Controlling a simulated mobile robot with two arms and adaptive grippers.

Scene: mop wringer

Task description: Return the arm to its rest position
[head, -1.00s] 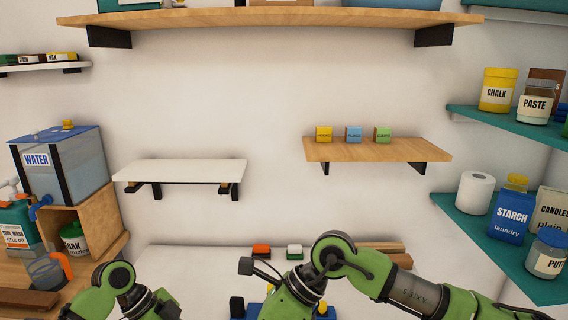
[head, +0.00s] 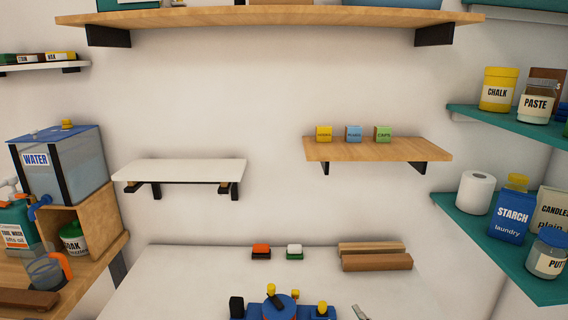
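Neither of my arms nor grippers can be made out in the head view. A blue device with yellow-topped parts and a black knob (head: 278,309) stands at the front of the white table (head: 190,280), cut off by the bottom edge of the picture. A small pale grey-green piece (head: 360,312) shows just right of it at the bottom edge; I cannot tell what it is.
At the table's back are a red-topped block (head: 261,251), a white-topped block (head: 294,251) and wooden bars (head: 376,262). A water tank (head: 62,165) stands left. The white wall shelf (head: 180,170) is empty; the wooden shelf (head: 376,149) holds three small boxes.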

